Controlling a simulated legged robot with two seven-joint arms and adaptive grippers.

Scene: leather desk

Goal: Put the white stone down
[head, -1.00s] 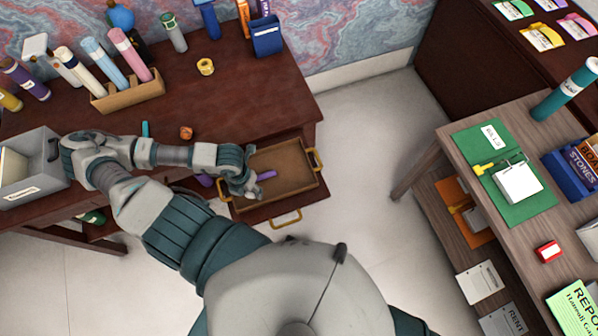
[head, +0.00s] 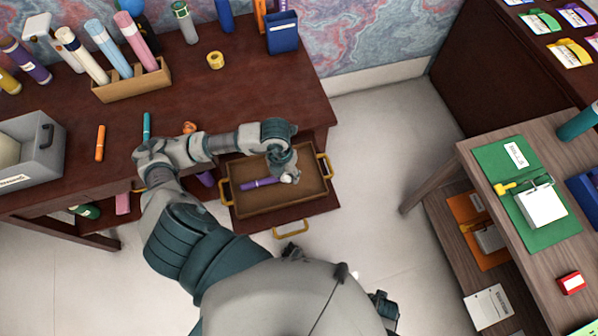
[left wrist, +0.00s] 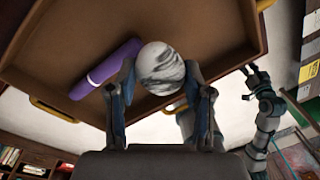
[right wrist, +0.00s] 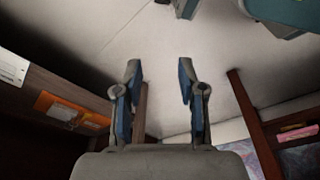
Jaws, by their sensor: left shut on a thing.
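The white stone (left wrist: 162,68), grey-veined and rounded, is between the fingertips of my left gripper (left wrist: 162,82), which is shut on it. In the head view the stone (head: 287,179) shows below my left gripper (head: 284,173), inside the outline of the brown tray (head: 236,206) with gold handles. I cannot tell whether the stone touches the tray's floor. A purple pen (head: 258,184) lies in the tray beside the stone; it also shows in the left wrist view (left wrist: 108,70). My right gripper (right wrist: 157,75) is open and empty, away from the tray.
The dark desk (head: 220,105) holds an orange pen (head: 100,143), a teal pen (head: 146,126), a tape roll (head: 215,60) and a grey bin (head: 52,160). A side table with a green clipboard (head: 497,160) stands right. Open floor lies between.

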